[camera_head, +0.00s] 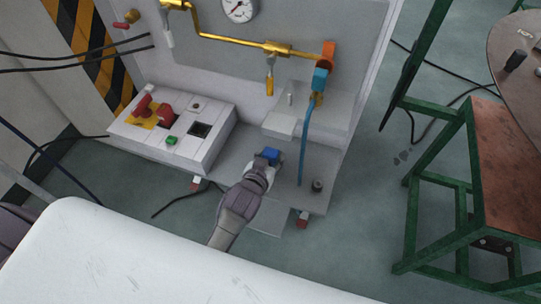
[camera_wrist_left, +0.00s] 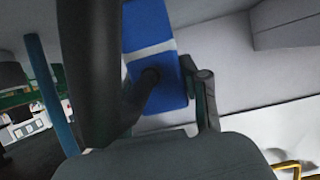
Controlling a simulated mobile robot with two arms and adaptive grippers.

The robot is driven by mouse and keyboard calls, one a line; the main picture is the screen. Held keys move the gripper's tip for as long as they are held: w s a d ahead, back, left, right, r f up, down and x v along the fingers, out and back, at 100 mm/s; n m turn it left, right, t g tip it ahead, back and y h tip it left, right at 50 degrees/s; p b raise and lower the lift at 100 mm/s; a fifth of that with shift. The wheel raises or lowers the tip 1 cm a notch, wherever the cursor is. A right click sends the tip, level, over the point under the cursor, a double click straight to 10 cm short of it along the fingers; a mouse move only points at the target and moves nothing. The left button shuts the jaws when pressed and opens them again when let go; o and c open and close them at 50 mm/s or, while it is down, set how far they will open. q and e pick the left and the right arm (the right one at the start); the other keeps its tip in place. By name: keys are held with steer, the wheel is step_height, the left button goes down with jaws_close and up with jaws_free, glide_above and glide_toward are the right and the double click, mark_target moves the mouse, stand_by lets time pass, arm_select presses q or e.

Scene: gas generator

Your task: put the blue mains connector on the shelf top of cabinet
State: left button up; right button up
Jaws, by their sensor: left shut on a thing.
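The blue mains connector (camera_head: 267,155) is at the tip of my left gripper (camera_head: 262,167) in the head view. In the left wrist view the blue connector (camera_wrist_left: 157,62), with a white band, sits between the dark fingers of my left gripper (camera_wrist_left: 168,78). The gripper is shut on it. The cabinet (camera_head: 330,165) stands behind and around it, with a low light-grey base surface and a raised light-grey ledge (camera_head: 281,125) just above the connector. I cannot tell whether the connector touches the cabinet. My right gripper is not in view.
A control box (camera_head: 172,135) with red and green switches is left of the gripper. A blue hose (camera_head: 304,140) hangs just to the right. Yellow pipes (camera_head: 230,42) and a gauge (camera_head: 238,9) are above. A green-framed stool (camera_head: 480,190) stands at the right.

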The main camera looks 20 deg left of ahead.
arm_select(q)
steer(key=o, duration=1.3)
steer(key=shift+f, duration=0.15)
steer(key=shift+c, duration=0.2)
steer(key=shift+r, duration=0.3)
steer(key=p+v, duration=0.1)
steer(key=v, duration=1)
steer(key=shift+s, duration=0.4)
